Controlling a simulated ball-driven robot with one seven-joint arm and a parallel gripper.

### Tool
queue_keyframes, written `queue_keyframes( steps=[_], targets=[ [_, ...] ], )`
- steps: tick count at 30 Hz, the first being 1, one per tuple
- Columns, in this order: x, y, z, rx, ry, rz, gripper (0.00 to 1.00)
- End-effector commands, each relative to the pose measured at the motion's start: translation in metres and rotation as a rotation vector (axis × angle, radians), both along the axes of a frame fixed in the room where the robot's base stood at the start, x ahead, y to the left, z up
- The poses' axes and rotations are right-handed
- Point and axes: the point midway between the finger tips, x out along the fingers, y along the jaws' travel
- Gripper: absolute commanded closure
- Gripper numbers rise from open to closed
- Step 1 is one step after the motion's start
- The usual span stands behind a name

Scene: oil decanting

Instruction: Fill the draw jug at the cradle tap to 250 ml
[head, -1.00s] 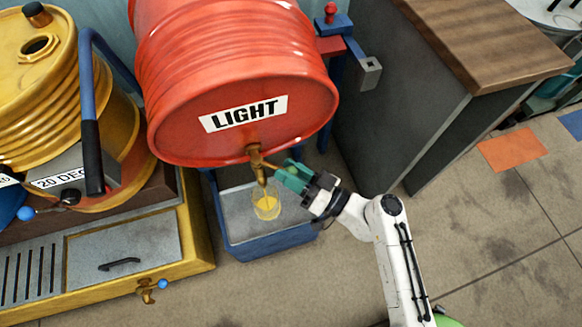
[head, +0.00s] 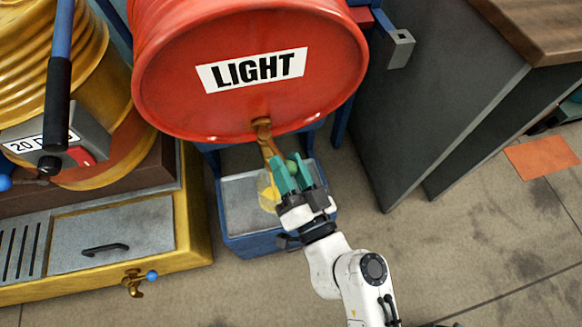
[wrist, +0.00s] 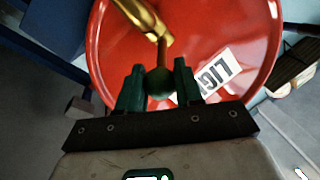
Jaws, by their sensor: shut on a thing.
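The red drum marked LIGHT (head: 300,35) lies on its side with a brass tap (head: 264,132) low on its face. My gripper (head: 286,172) is in front of the tap, shut on the green ball knob (head: 291,166) of the tap's lever. In the wrist view the knob (wrist: 159,82) sits between the two green fingers, with the brass lever (wrist: 162,50) running from it to the tap. The draw jug (head: 268,192), clear with yellow oil in it, stands below the tap, partly hidden by my gripper. Its level and any stream cannot be read.
A blue-edged drip tray (head: 270,243) holds the jug. At left stand a yellow drum (head: 25,75) and a yellow bench (head: 197,225) with a small brass tap (head: 133,284). A grey cabinet (head: 440,100) is at right. The floor in front is clear.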

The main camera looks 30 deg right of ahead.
Motion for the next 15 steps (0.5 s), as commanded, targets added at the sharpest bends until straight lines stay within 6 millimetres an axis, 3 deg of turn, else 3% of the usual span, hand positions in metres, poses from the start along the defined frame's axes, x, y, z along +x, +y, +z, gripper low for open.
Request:
queue_keyframes(
  steps=[11, 12, 15],
  targets=[
    [0.0003, -0.0005, 0.0003, -0.001, -0.001, -0.007, 1.00],
    [0.0003, -0.0005, 0.0003, 0.000, 0.000, -0.006, 0.64],
    [0.0003, -0.0004, 0.0003, 0.000, 0.000, -0.005, 0.54]
  ],
)
